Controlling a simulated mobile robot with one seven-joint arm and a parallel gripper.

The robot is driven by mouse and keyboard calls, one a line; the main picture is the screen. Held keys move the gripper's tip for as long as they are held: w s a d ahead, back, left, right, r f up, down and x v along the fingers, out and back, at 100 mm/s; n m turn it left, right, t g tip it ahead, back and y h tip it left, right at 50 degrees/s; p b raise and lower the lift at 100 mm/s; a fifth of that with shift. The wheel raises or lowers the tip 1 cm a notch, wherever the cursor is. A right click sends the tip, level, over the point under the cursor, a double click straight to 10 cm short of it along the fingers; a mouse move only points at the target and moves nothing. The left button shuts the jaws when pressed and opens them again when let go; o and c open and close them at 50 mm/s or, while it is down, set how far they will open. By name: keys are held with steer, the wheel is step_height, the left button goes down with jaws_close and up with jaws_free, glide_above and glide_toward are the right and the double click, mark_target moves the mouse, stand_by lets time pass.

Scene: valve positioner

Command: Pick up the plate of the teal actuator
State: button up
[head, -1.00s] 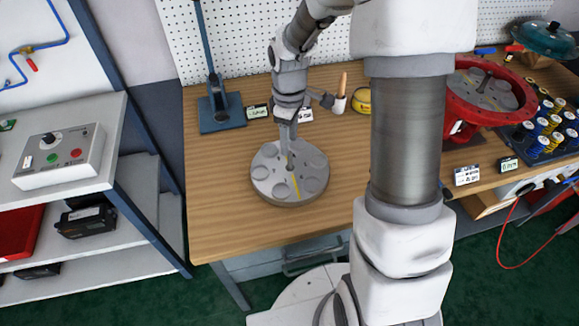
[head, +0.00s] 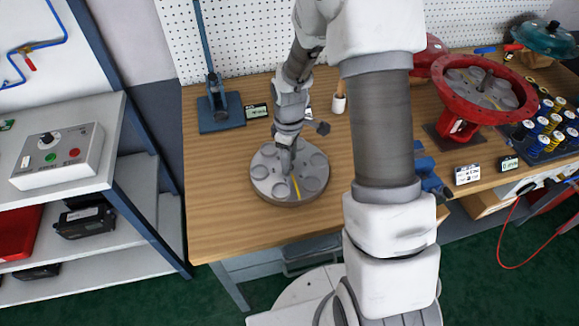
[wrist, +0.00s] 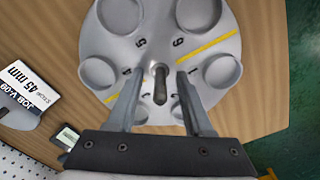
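The plate (head: 310,184) is a grey round disc with several shallow round pockets, a yellow stripe and a short central post. It lies flat on the wooden bench in the head view. In the wrist view the plate (wrist: 215,88) fills the upper middle, with numbers by its pockets. My gripper (wrist: 158,80) is open, with one finger on each side of the plate's central post (wrist: 159,82). A gap shows between each finger and the post. In the head view my gripper (head: 289,170) is over the plate's middle and hides the post.
A red round housing (head: 463,100) with a similar disc inside stands at the right. A rack of blue and yellow springs (head: 548,130) is beside it. A blue stand (head: 218,105) is at the back left. A card reading 45 mm (wrist: 22,85) lies near the plate. The bench's front left is clear.

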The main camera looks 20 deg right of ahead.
jaws_close()
stand_by(1.3)
